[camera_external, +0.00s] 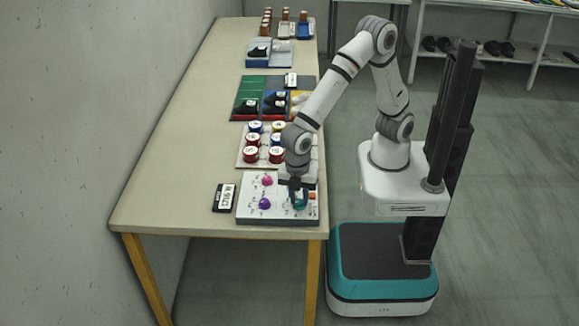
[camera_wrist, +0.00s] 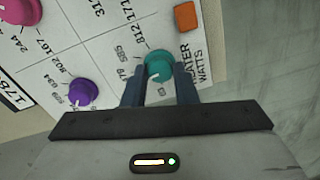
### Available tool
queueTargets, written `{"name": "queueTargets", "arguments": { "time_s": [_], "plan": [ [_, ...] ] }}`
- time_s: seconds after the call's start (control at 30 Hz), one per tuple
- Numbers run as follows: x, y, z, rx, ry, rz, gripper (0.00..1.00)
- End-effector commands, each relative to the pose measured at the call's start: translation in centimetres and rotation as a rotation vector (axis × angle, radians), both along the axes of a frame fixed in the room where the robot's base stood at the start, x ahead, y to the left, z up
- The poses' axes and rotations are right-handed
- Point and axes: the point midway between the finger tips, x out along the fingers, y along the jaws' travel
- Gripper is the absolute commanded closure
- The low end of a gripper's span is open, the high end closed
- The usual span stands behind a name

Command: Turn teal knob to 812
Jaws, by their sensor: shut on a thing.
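The teal knob (camera_wrist: 158,64) is on a white panel (camera_wrist: 105,48), with my gripper's two dark fingers on either side of it. My gripper (camera_wrist: 160,88) is shut on the knob. A small white mark on the knob points down and slightly left in the wrist view. In the external view the teal knob (camera_external: 299,201) shows under my gripper (camera_external: 297,189), at the panel's right side.
A purple knob (camera_wrist: 82,92) and a magenta knob (camera_wrist: 22,10) are left of the teal one. An orange block (camera_wrist: 187,17) sits above right of it. A black display (camera_external: 224,197) lies left of the panel. Several coloured spools (camera_external: 252,140) stand behind it.

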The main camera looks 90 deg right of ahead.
Motion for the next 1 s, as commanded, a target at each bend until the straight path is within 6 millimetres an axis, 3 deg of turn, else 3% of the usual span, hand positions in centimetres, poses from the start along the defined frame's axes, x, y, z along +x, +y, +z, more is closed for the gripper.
{"name": "queueTargets", "arguments": {
  "time_s": [1.0],
  "plan": [
    [-0.07, -0.12, 0.05, 0.000, 0.000, -0.964, 0.97]
  ]
}}
